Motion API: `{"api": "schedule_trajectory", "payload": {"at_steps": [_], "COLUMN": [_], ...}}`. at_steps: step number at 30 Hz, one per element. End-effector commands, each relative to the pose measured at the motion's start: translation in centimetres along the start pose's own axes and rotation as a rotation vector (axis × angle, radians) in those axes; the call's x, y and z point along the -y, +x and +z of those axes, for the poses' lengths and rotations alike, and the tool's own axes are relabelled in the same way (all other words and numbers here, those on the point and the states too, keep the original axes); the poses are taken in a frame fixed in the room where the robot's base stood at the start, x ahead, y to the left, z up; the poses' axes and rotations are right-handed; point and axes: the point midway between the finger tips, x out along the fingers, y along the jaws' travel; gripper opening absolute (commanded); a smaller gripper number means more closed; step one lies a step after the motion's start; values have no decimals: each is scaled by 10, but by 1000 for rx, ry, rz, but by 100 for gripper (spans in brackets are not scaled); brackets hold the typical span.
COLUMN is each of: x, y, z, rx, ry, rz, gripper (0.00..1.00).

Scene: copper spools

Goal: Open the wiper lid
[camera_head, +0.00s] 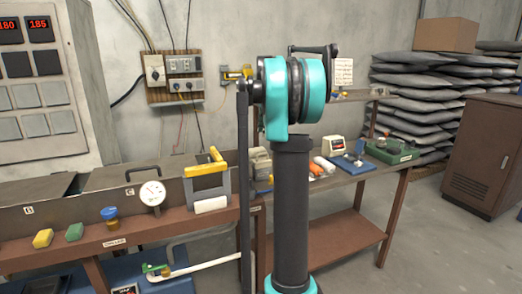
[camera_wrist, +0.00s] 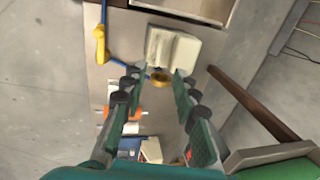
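A cream block-like unit (camera_wrist: 172,48), split into two halves, lies in the wrist view just beyond my fingertips. I take it for the wiper, but its lid cannot be told apart for sure. A round brass knob (camera_wrist: 160,78) sits at its near edge. My gripper (camera_wrist: 157,73) is open, with the knob showing between its two fingertips. Whether a finger touches the knob cannot be told. In the head view a cream unit (camera_head: 260,163) shows on the bench, partly hidden behind my arm. My gripper is hidden there.
An orange item (camera_head: 316,169), a white roll (camera_head: 325,164) and a blue-based device (camera_head: 350,164) stand to the right on the bench. A yellow-handled frame (camera_head: 207,178) and a dial gauge (camera_head: 153,194) stand to the left. Grey sacks (camera_head: 430,95) are stacked behind.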

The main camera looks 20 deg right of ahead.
Motion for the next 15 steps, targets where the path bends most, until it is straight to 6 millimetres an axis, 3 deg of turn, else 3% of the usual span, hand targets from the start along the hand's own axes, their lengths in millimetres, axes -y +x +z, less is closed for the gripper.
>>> {"api": "schedule_trajectory", "payload": {"at_steps": [9, 15], "x": [0, 0], "y": [63, 90], "z": [0, 0], "rx": [0, 0], "ry": [-1, -1], "rz": [0, 0], "gripper": [29, 29]}}
